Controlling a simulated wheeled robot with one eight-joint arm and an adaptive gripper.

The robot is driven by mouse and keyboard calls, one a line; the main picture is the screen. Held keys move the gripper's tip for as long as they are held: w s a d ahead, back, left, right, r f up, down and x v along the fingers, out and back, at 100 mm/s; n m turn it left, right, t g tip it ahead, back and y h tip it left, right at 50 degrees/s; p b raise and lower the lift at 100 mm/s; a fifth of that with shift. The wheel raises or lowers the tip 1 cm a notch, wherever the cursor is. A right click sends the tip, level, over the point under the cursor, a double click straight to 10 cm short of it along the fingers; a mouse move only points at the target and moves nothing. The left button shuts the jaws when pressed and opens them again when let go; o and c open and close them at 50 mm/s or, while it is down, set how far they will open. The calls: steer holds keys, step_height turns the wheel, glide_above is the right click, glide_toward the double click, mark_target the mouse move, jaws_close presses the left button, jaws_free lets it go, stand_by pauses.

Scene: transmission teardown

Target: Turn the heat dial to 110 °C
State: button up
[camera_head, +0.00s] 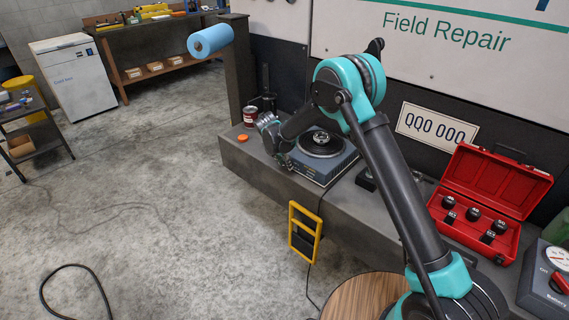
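A grey-blue box unit with a round black plate on top (338,168) stands on the bench, right of centre. A small dark part with a bright centre sits on the plate. The unit's front carries markings too small to read. I cannot make out a heat dial or its setting on it. My gripper (286,163) points down at the unit's left side, close to its front left corner. I cannot tell whether it touches the unit. The fingers are small and dark here, so their opening is unclear.
A red open case (485,195) with several black sockets lies at right. A grey device with a gauge and red knob (559,283) is at the right edge. A red can (250,117) and orange cap (242,138) stand left of my gripper. A yellow frame (304,232) hangs at the bench front.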

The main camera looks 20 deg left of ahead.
jaws_close()
steer(key=shift+y, duration=0.3)
steer(key=t+y, duration=0.1)
steer(key=m+t+y, duration=0.1)
steer(key=y, duration=0.1)
steer(key=shift+s+d+y, duration=0.2)
steer(key=shift+d+y, duration=0.1)
steer(key=shift+d, duration=0.1)
steer(key=t+y, duration=0.1)
steer(key=m+t+y, duration=0.1)
steer(key=y, duration=0.3)
steer(key=shift+s+d+f+t, duration=0.15)
steer(key=shift+d+f+t, duration=0.1)
steer(key=shift+f+t, duration=0.15)
steer(key=shift+o, duration=1.9)
jaws_free()
